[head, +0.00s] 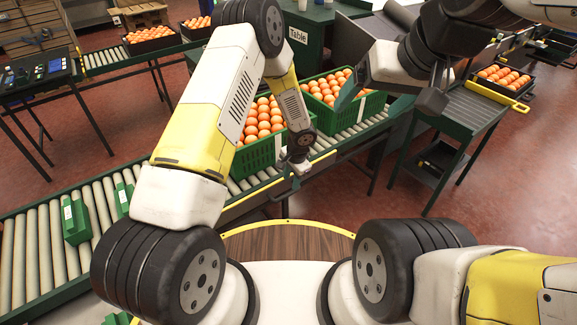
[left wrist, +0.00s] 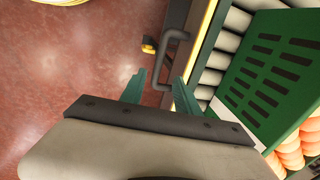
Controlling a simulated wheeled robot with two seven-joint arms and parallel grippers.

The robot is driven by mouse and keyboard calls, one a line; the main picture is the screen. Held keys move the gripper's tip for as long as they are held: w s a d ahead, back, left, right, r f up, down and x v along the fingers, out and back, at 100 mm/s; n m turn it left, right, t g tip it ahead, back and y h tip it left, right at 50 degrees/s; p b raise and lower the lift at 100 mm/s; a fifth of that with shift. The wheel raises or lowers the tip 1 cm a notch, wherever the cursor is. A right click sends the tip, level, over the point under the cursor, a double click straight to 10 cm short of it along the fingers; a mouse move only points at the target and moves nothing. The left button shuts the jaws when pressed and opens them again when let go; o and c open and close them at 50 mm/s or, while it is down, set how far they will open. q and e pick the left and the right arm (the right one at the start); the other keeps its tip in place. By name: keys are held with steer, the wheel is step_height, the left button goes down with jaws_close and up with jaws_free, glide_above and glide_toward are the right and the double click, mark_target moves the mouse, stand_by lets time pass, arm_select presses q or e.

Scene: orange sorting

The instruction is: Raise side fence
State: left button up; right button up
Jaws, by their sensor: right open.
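My left gripper (head: 300,166) is low at the front edge of the roller conveyor, beside the nearer green crate. In the left wrist view my left gripper (left wrist: 159,91) has its two green fingers apart. A grey bent handle (left wrist: 173,62) on the conveyor's side reaches between the fingertips, with no visible grip on it. The yellow-edged side rail (left wrist: 208,35), possibly the side fence, runs along the rollers beside the handle. My right gripper (head: 388,100) is open and empty, above the conveyor's right part.
Two green crates of oranges stand on the conveyor, one nearer (head: 258,156) and one farther (head: 370,108). A black tray of oranges (head: 515,90) is on the right stand. Green blocks (head: 77,222) lie on the left rollers. Red floor (head: 340,205) is open in front.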

mark_target(289, 192)
arm_select(q)
steer(key=f, duration=0.5)
steer(key=w+f, duration=0.1)
steer(key=f, duration=0.2)
steer(key=shift+a, duration=0.4)
jaws_close()
steer(key=shift+r, duration=0.1)
stand_by(0.9)
